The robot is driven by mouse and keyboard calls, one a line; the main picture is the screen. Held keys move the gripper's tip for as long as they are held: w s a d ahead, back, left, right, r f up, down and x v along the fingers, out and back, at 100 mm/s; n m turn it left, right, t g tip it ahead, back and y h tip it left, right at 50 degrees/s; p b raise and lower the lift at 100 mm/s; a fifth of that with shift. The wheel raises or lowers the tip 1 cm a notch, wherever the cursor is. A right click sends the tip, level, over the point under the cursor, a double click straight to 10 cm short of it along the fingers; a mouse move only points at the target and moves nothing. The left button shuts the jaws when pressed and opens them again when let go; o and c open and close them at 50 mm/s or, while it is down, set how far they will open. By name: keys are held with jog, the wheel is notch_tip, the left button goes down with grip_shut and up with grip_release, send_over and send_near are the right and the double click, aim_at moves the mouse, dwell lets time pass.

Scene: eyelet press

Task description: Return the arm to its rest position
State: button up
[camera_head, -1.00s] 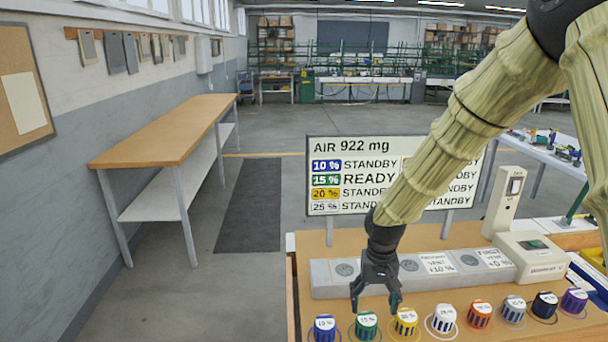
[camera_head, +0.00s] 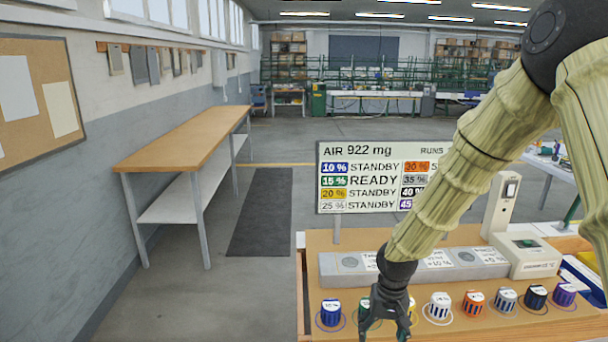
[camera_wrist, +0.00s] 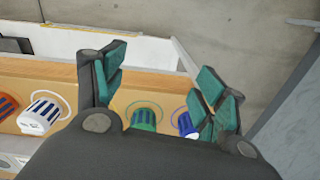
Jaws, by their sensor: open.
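My arm reaches down from the upper right in the head view, in a pale ribbed sleeve. My gripper (camera_head: 386,328) is open and empty, low over the row of coloured caps. It partly covers the green cap (camera_head: 365,304) and mostly hides the yellow one. In the wrist view, the two green-padded fingers of my gripper (camera_wrist: 162,82) are spread wide with nothing between the pads. The green cap (camera_wrist: 144,118) and the blue cap (camera_wrist: 184,122) show beyond and below them. I cannot tell whether the fingers touch any cap.
The wooden table holds more caps: blue (camera_head: 331,313), white (camera_head: 439,306), orange (camera_head: 474,303) and several to the right. Behind them stand a grey block (camera_head: 350,264), a beige device (camera_head: 525,254) and a sign reading "15 % READY" (camera_head: 365,175). Open floor lies left.

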jog(key=s+f+y, duration=0.1)
jog(key=s+f, duration=0.8)
jog(key=f, duration=0.4)
jog(key=s+d+f, duration=0.1)
jog(key=s+f, duration=0.4)
jog(key=s, duration=0.3)
jog(key=s+d+f, duration=0.1)
jog(key=s+f, duration=0.4)
jog(key=s, duration=0.4)
jog(key=s+d+f+h, duration=0.1)
jog(key=s+f, duration=0.4)
jog(key=s, duration=0.3)
jog(key=shift+s+d+n, duration=0.25)
jog(key=shift+d+n, duration=0.05)
jog(key=shift+f, duration=0.15)
